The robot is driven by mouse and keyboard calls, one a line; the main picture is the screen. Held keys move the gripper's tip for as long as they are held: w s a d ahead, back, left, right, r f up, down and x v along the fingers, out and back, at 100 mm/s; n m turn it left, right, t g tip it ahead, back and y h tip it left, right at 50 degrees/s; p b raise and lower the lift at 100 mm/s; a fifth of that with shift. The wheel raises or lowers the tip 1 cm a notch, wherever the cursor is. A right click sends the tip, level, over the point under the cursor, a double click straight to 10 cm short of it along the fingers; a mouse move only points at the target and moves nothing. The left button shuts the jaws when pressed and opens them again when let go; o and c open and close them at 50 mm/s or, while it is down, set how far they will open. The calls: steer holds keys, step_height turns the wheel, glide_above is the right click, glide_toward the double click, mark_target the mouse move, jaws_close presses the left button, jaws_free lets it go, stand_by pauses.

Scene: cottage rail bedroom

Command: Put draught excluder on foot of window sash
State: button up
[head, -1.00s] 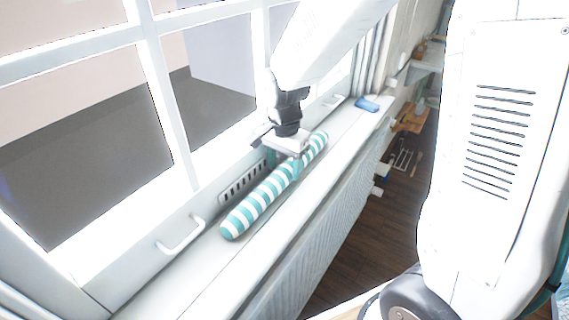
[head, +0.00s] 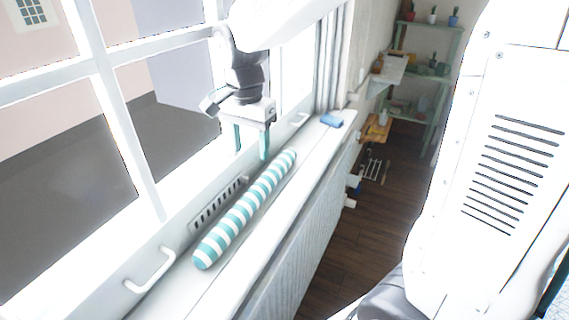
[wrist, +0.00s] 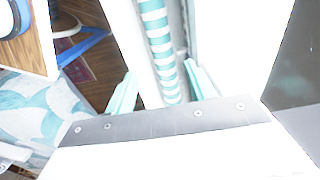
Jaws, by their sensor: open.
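The draught excluder (head: 244,211) is a long teal-and-white striped roll. It lies lengthwise on the white window sill, close along the foot of the window sash (head: 185,222). Whether it touches the sash is hard to tell. My gripper (head: 251,154) is open and empty, with its teal fingers pointing down above the far part of the roll. In the wrist view the roll (wrist: 158,40) runs between the two spread fingers (wrist: 158,88), below them.
A white handle (head: 151,272) and a dark slotted vent (head: 219,204) are on the sash's lower rail. A blue object (head: 331,121) lies at the sill's far end. A radiator (head: 303,236) is below the sill. A shelf with plants (head: 436,72) stands at the back.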

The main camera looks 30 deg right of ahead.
steer(key=s+d+r+n, duration=0.1)
steer(key=s+n, duration=0.4)
steer(key=s, duration=0.6)
steer(key=s+d+r+n+t, duration=0.1)
steer(key=s+d+n, duration=0.3)
steer(key=s, duration=0.8)
steer(key=shift+s+d+r+n, duration=0.2)
steer(key=shift+d+r+n, duration=0.15)
steer(key=shift+r+n, duration=0.6)
steer(key=shift+f, duration=0.2)
